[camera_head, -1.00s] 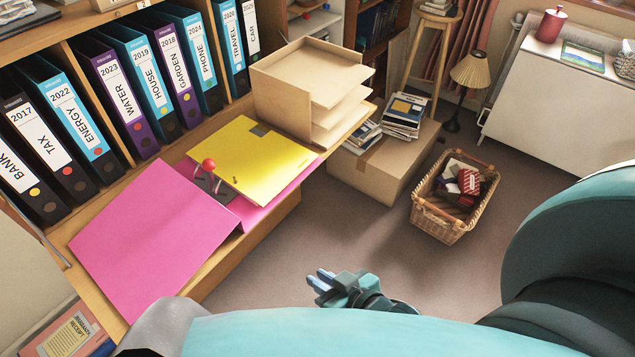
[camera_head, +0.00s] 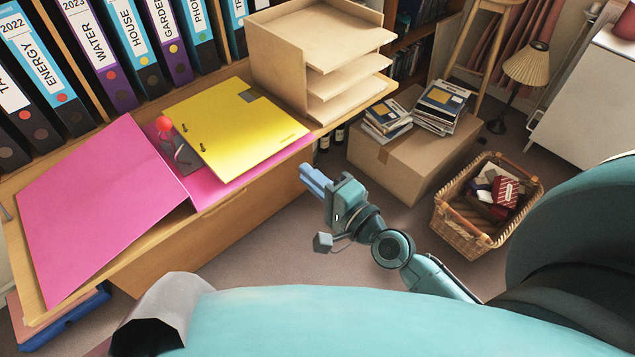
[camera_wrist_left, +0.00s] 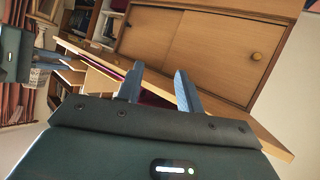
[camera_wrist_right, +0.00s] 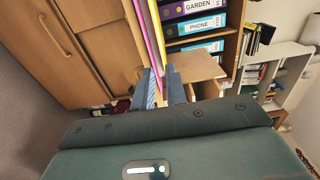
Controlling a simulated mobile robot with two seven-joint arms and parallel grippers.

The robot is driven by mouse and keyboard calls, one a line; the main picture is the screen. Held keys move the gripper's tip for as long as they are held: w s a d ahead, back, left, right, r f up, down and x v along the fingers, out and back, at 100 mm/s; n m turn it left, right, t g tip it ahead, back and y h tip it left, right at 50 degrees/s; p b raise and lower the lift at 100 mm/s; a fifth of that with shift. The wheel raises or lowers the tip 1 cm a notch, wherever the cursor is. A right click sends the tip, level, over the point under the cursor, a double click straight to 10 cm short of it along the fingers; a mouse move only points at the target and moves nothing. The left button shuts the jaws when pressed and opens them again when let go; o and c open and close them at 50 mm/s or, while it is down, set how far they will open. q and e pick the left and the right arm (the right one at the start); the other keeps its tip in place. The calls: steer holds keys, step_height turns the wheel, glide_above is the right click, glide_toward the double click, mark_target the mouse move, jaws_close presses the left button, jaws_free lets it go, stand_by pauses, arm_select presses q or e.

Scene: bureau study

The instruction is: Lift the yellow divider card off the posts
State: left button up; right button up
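The yellow divider card (camera_head: 235,125) lies flat over the right half of the open pink binder (camera_head: 95,205) on the wooden desk ledge. Two small dark posts (camera_head: 202,148) show at its left side. A lever with a red knob (camera_head: 163,123) stands beside that edge. My right gripper (camera_head: 308,178) is in front of the ledge, right of and below the card and apart from it; its blue fingers have a narrow gap with nothing between them in the right wrist view (camera_wrist_right: 161,78). My left gripper (camera_wrist_left: 158,80) is open and empty in its wrist view, outside the head view.
A wooden letter tray (camera_head: 278,70) stands right behind the card. Labelled binders (camera_head: 92,55) line the shelf behind. A cardboard box (camera_head: 390,160) with magazines and a wicker basket (camera_head: 470,225) stand on the floor to the right.

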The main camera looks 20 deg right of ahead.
mark_target(278, 151)
steer(key=p+x, duration=0.1)
steer(key=x, duration=0.4)
steer(key=shift+w+r, duration=0.1)
steer(key=shift+x, duration=1.85)
arm_select(q)
steer(key=shift+w+d, duration=0.15)
arm_select(e)
steer(key=shift+w+a, duration=0.15)
steer(key=shift+w, duration=0.05)
arm_select(q)
steer(key=shift+f, duration=0.1)
arm_select(e)
steer(key=shift+x, duration=1.15)
steer(key=shift+w, duration=0.15)
arm_select(q)
steer(key=shift+g, duration=0.3)
arm_select(e)
steer(key=shift+c, duration=0.2)
